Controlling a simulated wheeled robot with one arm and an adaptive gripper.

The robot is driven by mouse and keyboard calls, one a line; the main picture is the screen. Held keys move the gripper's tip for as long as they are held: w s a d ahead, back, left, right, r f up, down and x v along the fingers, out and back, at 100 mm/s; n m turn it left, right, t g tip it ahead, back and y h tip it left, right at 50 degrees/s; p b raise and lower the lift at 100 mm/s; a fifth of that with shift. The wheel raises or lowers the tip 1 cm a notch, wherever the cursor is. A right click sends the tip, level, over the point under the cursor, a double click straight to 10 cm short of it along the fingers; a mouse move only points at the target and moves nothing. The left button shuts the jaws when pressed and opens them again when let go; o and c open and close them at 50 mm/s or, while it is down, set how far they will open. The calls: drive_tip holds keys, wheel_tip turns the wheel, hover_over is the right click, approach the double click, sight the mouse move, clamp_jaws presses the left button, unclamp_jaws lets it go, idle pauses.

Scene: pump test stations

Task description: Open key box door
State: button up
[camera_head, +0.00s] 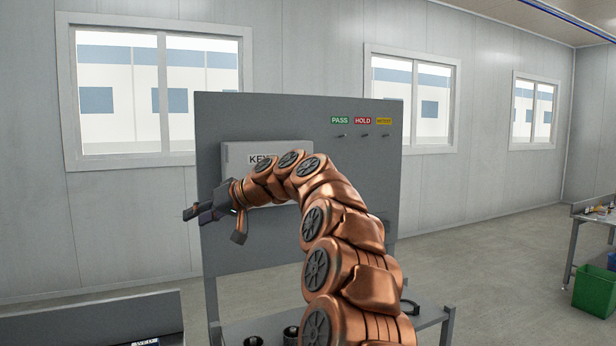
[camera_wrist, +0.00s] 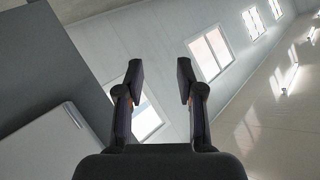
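The key box (camera_head: 239,156) is a light grey box on the upright grey panel (camera_head: 300,112), with part of its "KEY" lettering showing. My copper arm hides its lower and right parts. Its door looks closed in the head view. In the wrist view a pale, flat-faced box, likely the key box (camera_wrist: 45,150), lies at the lower left, with a thin strip along its edge. My gripper (camera_head: 190,212) is just left of the box in the head view. In the wrist view its two dark fingers (camera_wrist: 159,75) are apart with nothing between them.
PASS, HOLD and a yellow label sit above small hooks (camera_head: 364,136) on the panel. A bench (camera_head: 428,314) below holds dark round parts. A green bin (camera_head: 594,290) stands under a table at the right. The floor between is clear.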

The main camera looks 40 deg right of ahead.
drive_tip(key=w+d+r+m+t+h+b, duration=0.1)
drive_tip(key=d+r+t+h, duration=0.1)
drive_tip(key=d, duration=0.7)
drive_tip(key=w+d+r+t+h, duration=0.1)
drive_tip(key=d+r+t, duration=0.1)
drive_tip(key=d, duration=0.6)
drive_tip(key=s+d+r+t+h+b, duration=0.1)
drive_tip(key=s+d+h, duration=0.25)
drive_tip(key=d, duration=0.55)
drive_tip(key=s+d+r+t+h+b, duration=0.1)
drive_tip(key=s+d+r+t+h, duration=0.15)
drive_tip(key=s+d, duration=0.4)
drive_tip(key=shift+g, duration=0.35)
drive_tip(key=shift+w+d+f+p, duration=0.15)
drive_tip(key=shift+w+d+p, duration=0.5)
drive_tip(key=shift+w, duration=0.9)
drive_tip(key=shift+w+d+f+p, duration=0.15)
drive_tip(key=shift+w+d+p, duration=0.25)
drive_tip(key=shift+w+p, duration=0.85)
drive_tip(key=shift+w+d+f+p, duration=0.15)
drive_tip(key=shift+w+d+p, duration=0.35)
drive_tip(key=shift+w, duration=1.35)
clamp_jaws()
